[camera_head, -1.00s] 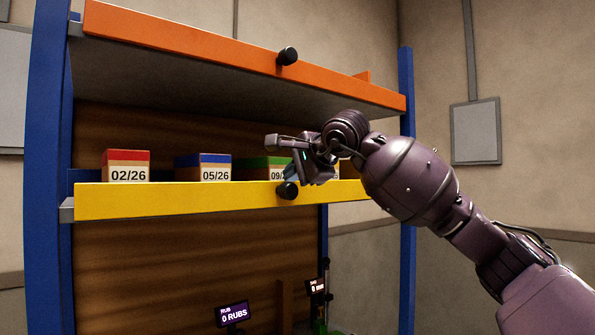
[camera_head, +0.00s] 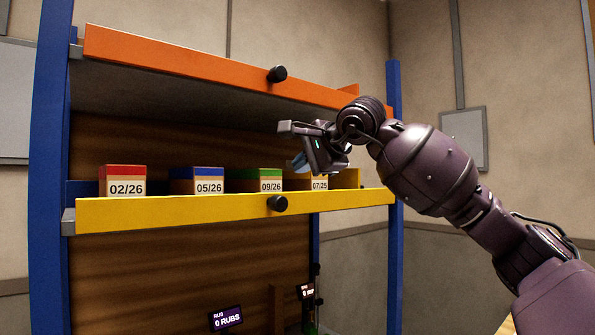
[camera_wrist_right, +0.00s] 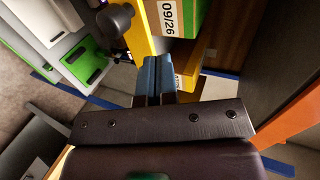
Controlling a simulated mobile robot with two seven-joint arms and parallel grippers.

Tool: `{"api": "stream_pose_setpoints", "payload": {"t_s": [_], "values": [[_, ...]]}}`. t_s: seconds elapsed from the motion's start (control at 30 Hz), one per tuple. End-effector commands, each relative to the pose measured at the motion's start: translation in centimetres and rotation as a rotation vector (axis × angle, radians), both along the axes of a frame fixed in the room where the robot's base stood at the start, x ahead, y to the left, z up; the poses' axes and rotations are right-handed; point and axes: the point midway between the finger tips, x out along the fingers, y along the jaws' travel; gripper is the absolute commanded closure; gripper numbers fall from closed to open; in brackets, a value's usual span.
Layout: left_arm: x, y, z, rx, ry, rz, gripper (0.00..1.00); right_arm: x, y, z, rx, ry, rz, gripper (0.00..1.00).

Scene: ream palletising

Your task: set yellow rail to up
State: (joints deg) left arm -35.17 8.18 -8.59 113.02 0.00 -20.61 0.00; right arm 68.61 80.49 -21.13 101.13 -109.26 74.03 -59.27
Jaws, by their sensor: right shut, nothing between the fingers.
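The yellow rail (camera_head: 170,213) runs along the front of the middle shelf, its top edge about level with the bottoms of the boxes. A black knob (camera_head: 277,203) sticks out from its face. The rail (camera_wrist_right: 142,32) and the knob (camera_wrist_right: 114,20) also show in the right wrist view. My right gripper (camera_head: 297,163) is shut and empty, above and slightly right of the knob, in front of the boxes. Its blue fingers (camera_wrist_right: 157,75) lie together in the right wrist view, apart from the knob. My left gripper is in neither view.
Boxes marked 02/26 (camera_head: 124,180), 05/26 (camera_head: 197,181), 09/26 (camera_head: 258,180) and 07/25 (camera_head: 319,184) stand behind the rail. An orange rail (camera_head: 190,62) with its own knob (camera_head: 277,74) is overhead. Blue posts (camera_head: 48,180) flank the shelf.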

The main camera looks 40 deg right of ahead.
Motion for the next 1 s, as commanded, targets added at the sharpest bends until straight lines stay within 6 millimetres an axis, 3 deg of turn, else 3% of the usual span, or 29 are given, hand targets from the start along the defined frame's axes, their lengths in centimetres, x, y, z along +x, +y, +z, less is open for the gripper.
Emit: {"api": "stream_pose_setpoints", "payload": {"t_s": [0.17,0.4,0.57,0.77,1.0], "values": [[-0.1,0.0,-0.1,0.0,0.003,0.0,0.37,-0.6,0.1,0.7,0.0,-0.001,0.004,1.0],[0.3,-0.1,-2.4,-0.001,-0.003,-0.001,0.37,-2.4,2.9,-0.3,-0.002,0.02,0.009,1.0],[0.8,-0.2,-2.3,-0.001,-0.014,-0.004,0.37,-2.8,3.8,-0.5,-0.003,0.033,0.004,1.0],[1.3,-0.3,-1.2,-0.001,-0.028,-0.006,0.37,-0.9,4.0,-1.2,-0.002,0.035,0.004,1.0],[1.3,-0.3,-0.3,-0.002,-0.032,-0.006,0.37,2.7,4.4,-3.0,-0.002,0.035,0.004,1.0]]}}
